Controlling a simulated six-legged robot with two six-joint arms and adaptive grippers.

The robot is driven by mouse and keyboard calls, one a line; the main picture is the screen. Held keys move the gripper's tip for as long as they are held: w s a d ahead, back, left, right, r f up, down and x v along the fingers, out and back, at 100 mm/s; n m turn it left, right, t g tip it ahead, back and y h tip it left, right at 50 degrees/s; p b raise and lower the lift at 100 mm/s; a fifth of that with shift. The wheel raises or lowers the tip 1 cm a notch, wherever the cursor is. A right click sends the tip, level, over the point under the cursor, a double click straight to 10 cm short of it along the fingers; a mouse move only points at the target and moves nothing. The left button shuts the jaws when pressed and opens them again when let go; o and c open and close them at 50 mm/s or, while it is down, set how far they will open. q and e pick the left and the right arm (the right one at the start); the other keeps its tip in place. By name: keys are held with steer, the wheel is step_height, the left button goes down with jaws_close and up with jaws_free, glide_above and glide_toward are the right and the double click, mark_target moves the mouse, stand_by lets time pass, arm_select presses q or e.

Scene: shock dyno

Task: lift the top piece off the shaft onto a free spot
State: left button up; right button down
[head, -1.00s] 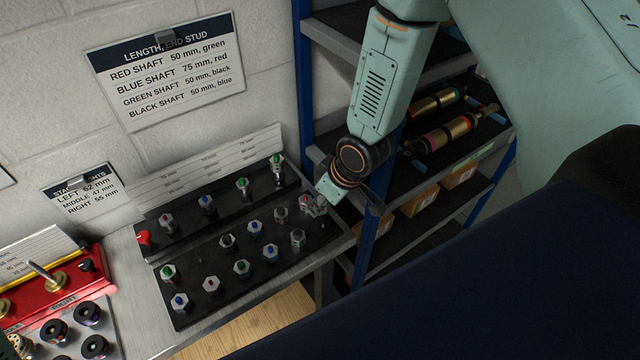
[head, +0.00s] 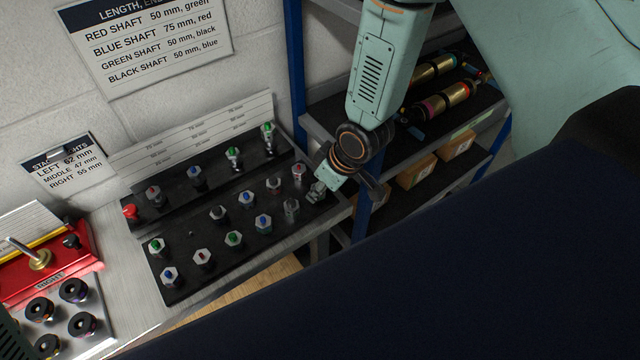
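A metal shaft (head: 19,249) stands on the red fixture (head: 72,270) at the left edge of the head view. A gold round piece (head: 40,260) sits around the shaft's lower part. My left gripper is not clearly in view.
Several hex studs with coloured tips stand in the tray. Black round pieces (head: 74,290) sit on a grey plate below the fixture. A red knob (head: 131,212) is at the tray's left. Shelves with shocks (head: 448,97) and boxes (head: 457,144) stand right. Bare bench (head: 130,290) shows between plate and tray.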

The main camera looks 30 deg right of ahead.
steer(key=shift+f, duration=0.1)
steer(key=c, duration=0.9)
jaws_free()
steer(key=shift+c, duration=0.2)
steer(key=shift+r, duration=0.45)
steer(key=v, duration=1.1)
steer(key=shift+s, duration=0.2)
